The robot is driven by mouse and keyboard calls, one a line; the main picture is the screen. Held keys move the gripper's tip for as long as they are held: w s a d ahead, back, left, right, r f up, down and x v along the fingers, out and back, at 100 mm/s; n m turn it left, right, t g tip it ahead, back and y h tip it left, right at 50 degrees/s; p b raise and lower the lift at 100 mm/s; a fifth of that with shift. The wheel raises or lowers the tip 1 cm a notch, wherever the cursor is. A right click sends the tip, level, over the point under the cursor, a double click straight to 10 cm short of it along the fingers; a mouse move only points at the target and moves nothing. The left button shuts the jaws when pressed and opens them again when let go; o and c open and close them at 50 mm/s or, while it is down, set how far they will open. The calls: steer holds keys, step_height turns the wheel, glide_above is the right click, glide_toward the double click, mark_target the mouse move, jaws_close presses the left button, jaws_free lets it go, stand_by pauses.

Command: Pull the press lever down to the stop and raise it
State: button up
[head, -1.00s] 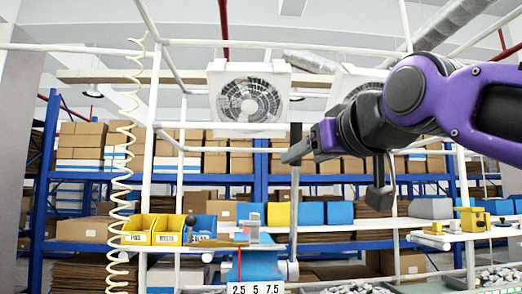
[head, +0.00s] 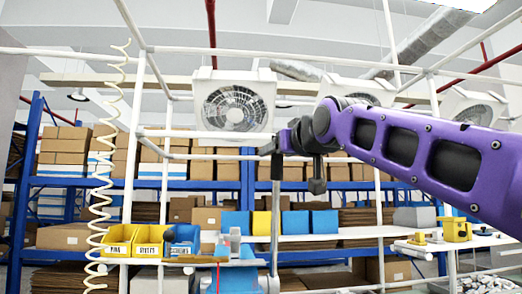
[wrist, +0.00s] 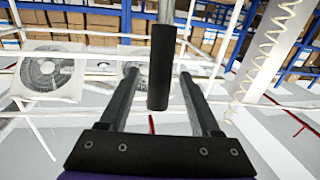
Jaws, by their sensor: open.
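The press lever (head: 275,215) is a thin grey rod that stands upright beside the blue press (head: 238,278) in the head view. Its black cylindrical handle (wrist: 162,60) shows in the wrist view, in the space between my two fingers. In the wrist view my gripper (wrist: 159,75) is open, with a gap visible on both sides of the handle. The lower press is cut off by the picture edge.
Yellow bins (head: 134,241) and a blue bin (head: 183,238) stand left of the press. White frame posts (head: 131,180) and a coiled hose (head: 103,190) rise at the left. A yellow fixture (head: 455,229) stands on the right bench. Shelves with boxes fill the back.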

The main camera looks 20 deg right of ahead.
steer(key=shift+w+p, duration=0.65)
steer(key=shift+w, duration=1.55)
jaws_close()
